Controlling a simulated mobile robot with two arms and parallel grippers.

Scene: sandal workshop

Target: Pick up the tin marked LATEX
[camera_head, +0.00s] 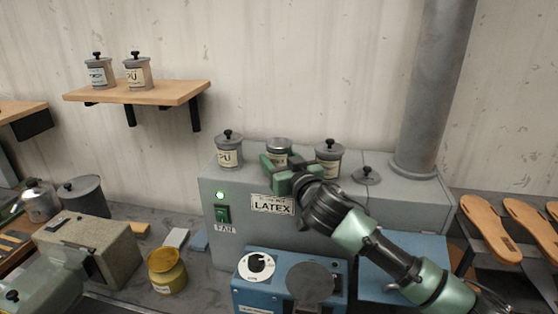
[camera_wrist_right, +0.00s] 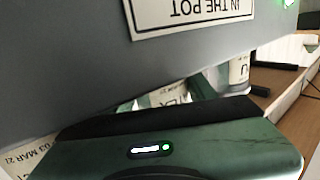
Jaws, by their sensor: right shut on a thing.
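The middle tin (camera_head: 279,144) stands on top of the grey fan box, between two tins with PU labels, the left tin (camera_head: 228,150) and the right tin (camera_head: 328,158). It has a pale metal rim and no knob in sight. My right gripper (camera_head: 288,168) is shut on this middle tin and covers most of its label. In the right wrist view, part of a tin's label (camera_wrist_right: 180,98) shows between my fingers, with letters that look like EX. The box front carries a LATEX plate (camera_head: 272,204).
A loose knobbed lid (camera_head: 366,176) lies on the grey box (camera_head: 240,188) right of the tins, near the grey pipe (camera_head: 430,90). Below are a blue machine (camera_head: 262,290) and a yellow pot (camera_head: 166,271). Two more tins stand on the wall shelf (camera_head: 170,92).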

